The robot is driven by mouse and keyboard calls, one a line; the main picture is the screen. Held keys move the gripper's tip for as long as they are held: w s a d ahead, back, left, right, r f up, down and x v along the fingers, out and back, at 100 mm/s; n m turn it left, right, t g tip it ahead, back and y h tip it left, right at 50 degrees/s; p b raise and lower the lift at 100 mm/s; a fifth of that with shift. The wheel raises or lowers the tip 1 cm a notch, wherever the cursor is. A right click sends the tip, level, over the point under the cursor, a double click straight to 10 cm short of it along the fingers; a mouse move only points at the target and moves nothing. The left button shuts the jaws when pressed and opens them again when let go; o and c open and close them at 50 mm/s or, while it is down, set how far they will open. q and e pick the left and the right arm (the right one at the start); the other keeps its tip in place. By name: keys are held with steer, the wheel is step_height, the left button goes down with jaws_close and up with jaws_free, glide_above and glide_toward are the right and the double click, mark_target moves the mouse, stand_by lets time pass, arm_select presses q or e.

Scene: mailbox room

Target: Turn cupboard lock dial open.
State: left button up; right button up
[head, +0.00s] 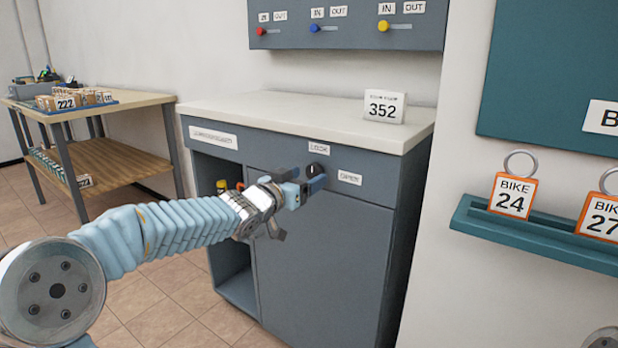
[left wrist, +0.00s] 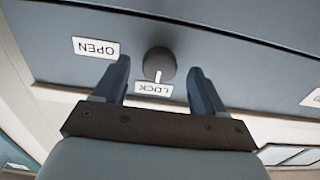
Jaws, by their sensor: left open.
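The lock dial (head: 314,169) is a dark round knob on the blue-grey panel under the cupboard's countertop. The left wrist view shows the dial (left wrist: 160,60) with its white pointer mark toward the LOCK label (left wrist: 153,88). The OPEN label (left wrist: 96,47) is to one side. The head view also shows the LOCK label (head: 319,148) above the dial and the OPEN label (head: 350,178) to its right. My left gripper (head: 308,182) is open at the panel, with a finger on each side of the dial; contact is not clear. My right gripper is out of view.
The cupboard door (head: 325,255) is closed below the panel, beside an open compartment at left. A 352 sign (head: 384,107) stands on the countertop (head: 290,113). A key shelf (head: 530,232) with bike tags is at right, a wooden table (head: 120,108) at left.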

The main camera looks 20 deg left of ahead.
arm_select(q)
steer(key=shift+x, duration=0.9)
steer(key=c, duration=1)
steer(key=shift+c, duration=0.2)
